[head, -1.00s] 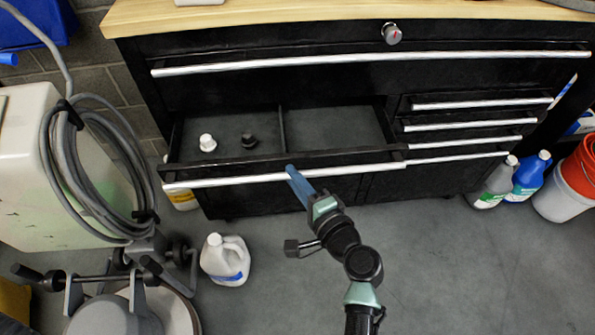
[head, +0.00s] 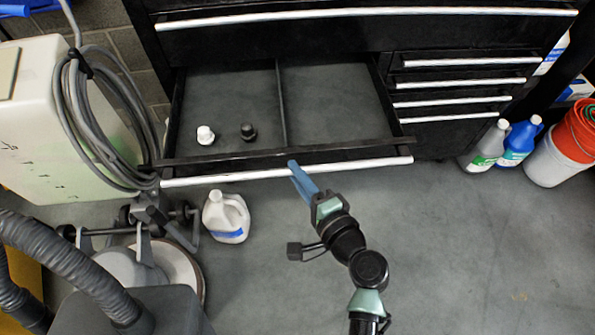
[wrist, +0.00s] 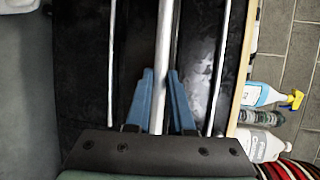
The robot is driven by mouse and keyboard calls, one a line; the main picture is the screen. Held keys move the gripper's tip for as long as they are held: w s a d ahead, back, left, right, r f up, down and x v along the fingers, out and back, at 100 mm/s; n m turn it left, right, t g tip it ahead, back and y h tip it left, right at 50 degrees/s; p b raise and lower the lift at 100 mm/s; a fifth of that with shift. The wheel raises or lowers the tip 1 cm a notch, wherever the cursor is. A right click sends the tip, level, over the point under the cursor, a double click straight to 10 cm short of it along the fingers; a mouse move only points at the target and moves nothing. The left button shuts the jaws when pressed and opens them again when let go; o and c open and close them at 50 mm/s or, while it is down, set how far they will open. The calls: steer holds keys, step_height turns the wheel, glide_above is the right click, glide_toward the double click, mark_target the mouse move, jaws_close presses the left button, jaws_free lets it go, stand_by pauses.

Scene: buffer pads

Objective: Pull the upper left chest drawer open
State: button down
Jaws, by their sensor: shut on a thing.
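The upper left chest drawer (head: 225,152) is pulled well out of the black tool chest in the head view. Its long silver handle (head: 230,178) runs along its front edge. My gripper (head: 296,172) is at the middle of that handle, with its blue fingers reaching it from the front. In the wrist view the handle (wrist: 163,60) passes between the blue fingers of my gripper (wrist: 161,95), which are shut on it. Inside the drawer, a divider splits two compartments. A white item (head: 205,135) and a black item (head: 248,131) stand in the left compartment.
A white jug (head: 226,218) stands on the floor below the drawer's left part. A floor machine (head: 150,270) and a pale tank (head: 60,120) with a coiled hose are at left. Bottles (head: 518,143) and buckets (head: 560,155) stand at right. The floor at lower right is clear.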

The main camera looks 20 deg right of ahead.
steer(key=shift+d, duration=0.1)
steer(key=c, duration=0.8)
jaws_free()
steer(key=p+v, duration=0.1)
steer(key=v, duration=1.2)
